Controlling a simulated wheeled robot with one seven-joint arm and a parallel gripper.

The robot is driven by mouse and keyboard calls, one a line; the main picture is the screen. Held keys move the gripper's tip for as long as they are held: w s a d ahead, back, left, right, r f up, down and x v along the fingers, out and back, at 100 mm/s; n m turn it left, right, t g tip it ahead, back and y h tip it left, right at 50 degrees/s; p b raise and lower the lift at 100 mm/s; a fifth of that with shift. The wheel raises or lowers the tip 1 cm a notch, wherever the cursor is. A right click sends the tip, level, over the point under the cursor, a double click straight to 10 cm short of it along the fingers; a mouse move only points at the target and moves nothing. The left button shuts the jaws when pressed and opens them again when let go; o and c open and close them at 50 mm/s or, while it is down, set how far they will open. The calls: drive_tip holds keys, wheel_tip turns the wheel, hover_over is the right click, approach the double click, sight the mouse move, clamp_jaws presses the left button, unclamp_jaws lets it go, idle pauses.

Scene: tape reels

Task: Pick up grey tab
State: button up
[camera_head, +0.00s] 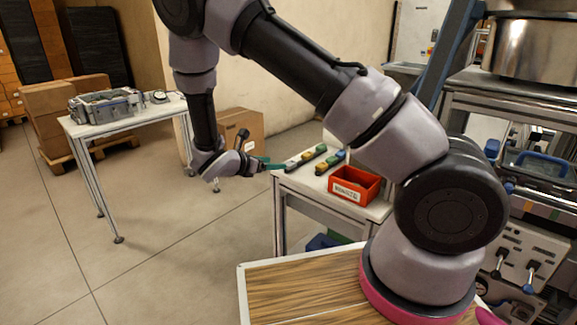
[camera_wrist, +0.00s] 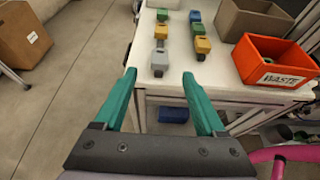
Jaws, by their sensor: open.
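The grey tab (camera_wrist: 159,60) sits on the white table near its front edge, nearest me in the left row of tabs. In the head view it appears as a small grey piece (camera_head: 291,163) at the left end of its row. My gripper (camera_wrist: 159,75) has teal fingers spread apart with nothing between them. The fingertips reach towards the front edge of the table, with the grey tab just beyond them, between their lines. In the head view my gripper (camera_head: 272,164) is at the table's left corner.
Behind the grey tab is a yellow tab (camera_wrist: 161,32). The right row has a yellow tab (camera_wrist: 202,46), a green one and a blue one. An orange bin marked WASTE (camera_wrist: 270,62) stands to the right, a grey-brown box (camera_wrist: 250,18) behind it. Open floor lies left.

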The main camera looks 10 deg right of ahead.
sight(290, 163)
drive_tip(key=x, duration=0.8)
clamp_jaws()
